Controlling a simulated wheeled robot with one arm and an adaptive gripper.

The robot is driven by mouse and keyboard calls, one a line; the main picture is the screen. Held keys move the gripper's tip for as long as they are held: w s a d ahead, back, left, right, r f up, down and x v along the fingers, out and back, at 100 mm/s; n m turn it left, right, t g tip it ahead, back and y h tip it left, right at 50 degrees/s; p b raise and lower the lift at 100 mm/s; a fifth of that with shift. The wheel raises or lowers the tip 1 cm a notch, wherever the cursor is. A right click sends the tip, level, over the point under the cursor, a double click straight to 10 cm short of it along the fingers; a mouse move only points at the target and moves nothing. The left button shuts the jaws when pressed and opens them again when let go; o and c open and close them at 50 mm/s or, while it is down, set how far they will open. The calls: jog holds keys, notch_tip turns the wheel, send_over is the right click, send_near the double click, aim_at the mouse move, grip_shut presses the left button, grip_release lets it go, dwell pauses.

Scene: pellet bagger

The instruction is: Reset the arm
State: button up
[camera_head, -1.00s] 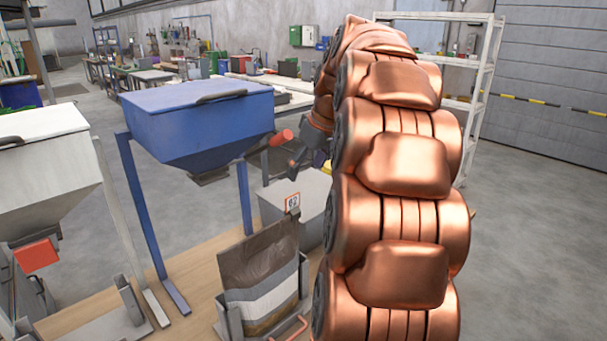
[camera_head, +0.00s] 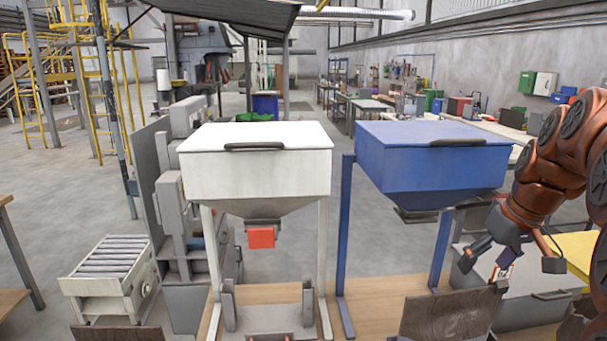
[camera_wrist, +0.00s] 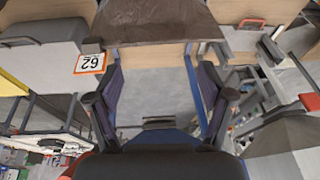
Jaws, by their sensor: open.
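My copper arm is at the right edge of the head view, with my gripper (camera_head: 512,262) hanging low and its two dark fingers spread wide. The wrist view also shows my gripper (camera_wrist: 160,97) open, with nothing between its fingers but floor and stand parts. An orange-framed tag reading 62 (camera_head: 505,257) shows between the fingers in the head view. It also shows beside the left finger in the wrist view (camera_wrist: 89,63). The dark top of a bag (camera_head: 445,314) is at the bottom of the head view, apart from the gripper; its lower part is cut off.
A grey lidded bin (camera_head: 525,300) is close behind the gripper. A roller conveyor (camera_head: 110,265) is at lower left.

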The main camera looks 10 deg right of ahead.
jog(key=s+a+f+g, duration=0.1)
jog(key=s+a+f, duration=0.3)
jog(key=a, duration=0.4)
jog(key=s+a+f+g, duration=0.2)
jog(key=s+a+f, duration=0.2)
jog(key=a, duration=0.4)
jog(key=s+a+f+g, duration=0.1)
jog(key=s+a+f, duration=0.2)
jog(key=s, duration=0.4)
jog(key=s+a+f+g, duration=0.1)
jog(key=s+a+f, duration=0.2)
jog(key=s+f, duration=0.2)
jog(key=s, duration=0.3)
jog(key=shift+a+h, duration=0.3)
jog(key=shift+h, duration=0.1)
